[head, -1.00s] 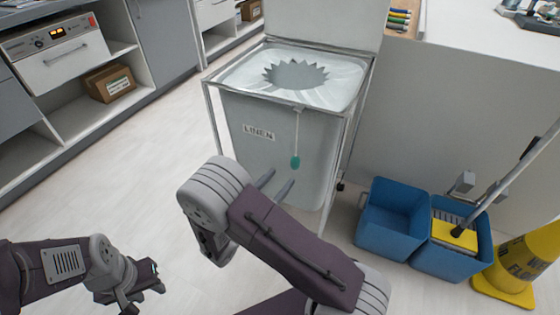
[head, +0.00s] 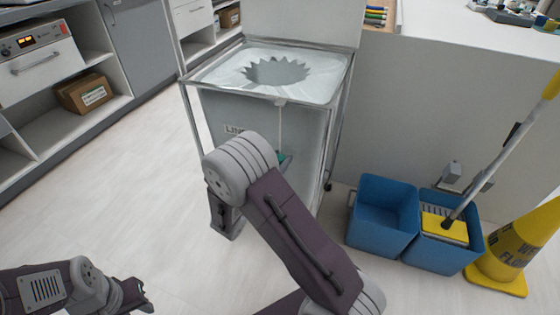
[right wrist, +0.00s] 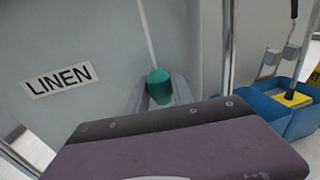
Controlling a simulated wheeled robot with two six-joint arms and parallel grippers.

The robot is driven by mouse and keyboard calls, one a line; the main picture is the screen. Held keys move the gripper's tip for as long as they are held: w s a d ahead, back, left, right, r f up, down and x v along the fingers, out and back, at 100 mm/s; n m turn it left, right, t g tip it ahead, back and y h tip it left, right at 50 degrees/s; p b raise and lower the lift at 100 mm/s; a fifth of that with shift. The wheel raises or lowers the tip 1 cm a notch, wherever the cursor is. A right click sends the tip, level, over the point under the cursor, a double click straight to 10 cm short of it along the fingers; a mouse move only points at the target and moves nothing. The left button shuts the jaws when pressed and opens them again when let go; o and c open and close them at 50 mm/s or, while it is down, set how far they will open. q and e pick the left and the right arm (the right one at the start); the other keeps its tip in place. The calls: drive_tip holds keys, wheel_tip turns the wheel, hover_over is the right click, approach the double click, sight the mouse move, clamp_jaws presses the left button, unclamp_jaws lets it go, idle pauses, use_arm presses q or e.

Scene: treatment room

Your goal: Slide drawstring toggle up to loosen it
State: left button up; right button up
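The green drawstring toggle (head: 283,157) hangs on a white cord (head: 280,121) at the front of the grey linen hamper (head: 310,150). In the head view my right arm partly covers it.
A metal frame (head: 333,125) surrounds the hamper. Blue mop buckets (head: 375,233) and a yellow wet-floor cone (head: 508,255) stand to the right. A cabinet with open shelves (head: 50,120) is at the left. The floor between is clear.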

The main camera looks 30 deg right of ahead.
clamp_jaws()
idle(1.0)
wheel_tip(320, 180, up, 9)
drive_tip(key=p, duration=0.9)
drive_tip(key=shift+f, duration=0.2)
drive_tip(key=shift+f+b, duration=0.15)
drive_tip(key=shift+b, duration=0.15)
drive_tip(key=o, duration=0.9)
unclamp_jaws()
drive_tip(key=shift+c, duration=0.2)
